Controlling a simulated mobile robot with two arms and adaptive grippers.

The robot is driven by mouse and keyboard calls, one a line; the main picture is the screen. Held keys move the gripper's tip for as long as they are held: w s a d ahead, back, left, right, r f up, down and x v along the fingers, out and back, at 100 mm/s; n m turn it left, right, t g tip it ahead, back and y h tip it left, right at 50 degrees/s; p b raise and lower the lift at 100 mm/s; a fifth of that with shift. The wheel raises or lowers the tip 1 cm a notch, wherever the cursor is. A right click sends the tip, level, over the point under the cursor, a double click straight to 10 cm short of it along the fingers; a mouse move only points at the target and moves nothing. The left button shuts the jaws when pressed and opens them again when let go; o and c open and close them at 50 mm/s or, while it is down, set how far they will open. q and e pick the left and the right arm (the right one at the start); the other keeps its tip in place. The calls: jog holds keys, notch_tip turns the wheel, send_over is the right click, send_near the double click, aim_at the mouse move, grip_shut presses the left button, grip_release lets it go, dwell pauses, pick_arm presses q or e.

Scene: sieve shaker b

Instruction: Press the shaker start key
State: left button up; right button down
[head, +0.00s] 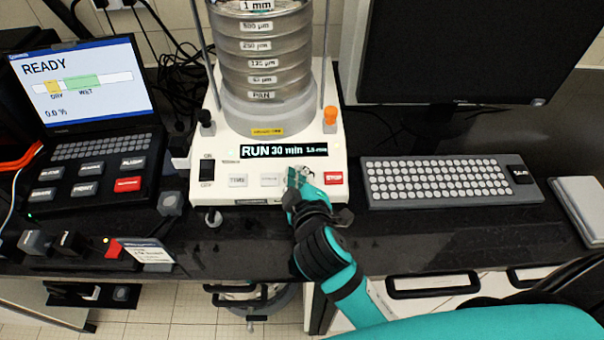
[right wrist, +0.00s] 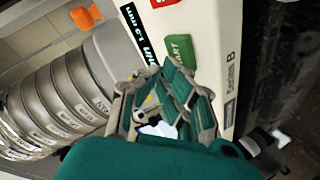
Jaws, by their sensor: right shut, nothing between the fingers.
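The sieve shaker (head: 222,150) is a cream base carrying a stack of metal sieves (head: 265,60). Its display (head: 284,149) reads RUN 30 min. The front panel has a rocker switch (head: 206,170), pale keys and a red STOP key (head: 333,178). The green start key (right wrist: 180,50) shows in the right wrist view just beyond my fingertips; in the head view my gripper mostly covers it. My right gripper (head: 297,177) is shut and empty, its tips at the start key. I cannot tell whether they touch it. My left gripper is not in view.
A laptop-like unit (head: 90,135) reading READY stands at left, with small items in front of it. A keyboard (head: 450,182) and a dark monitor (head: 465,50) stand at right. An orange knob (head: 330,115) rises at the base's back right. The dark bench front is mostly clear.

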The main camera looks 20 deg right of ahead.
jog(key=shift+s+r, duration=0.2)
jog(key=shift+r, duration=0.15)
jog(key=shift+a+r, duration=0.1)
jog(key=r+p, duration=0.1)
jog(key=s+r+p, duration=0.1)
jog(key=r+p, duration=0.1)
jog(key=s+r+p, duration=0.1)
jog(key=p, duration=0.1)
jog(key=shift+a+r, duration=0.2)
jog(key=shift+a, duration=0.1)
jog(key=shift+f, duration=0.1)
dwell(0.6)
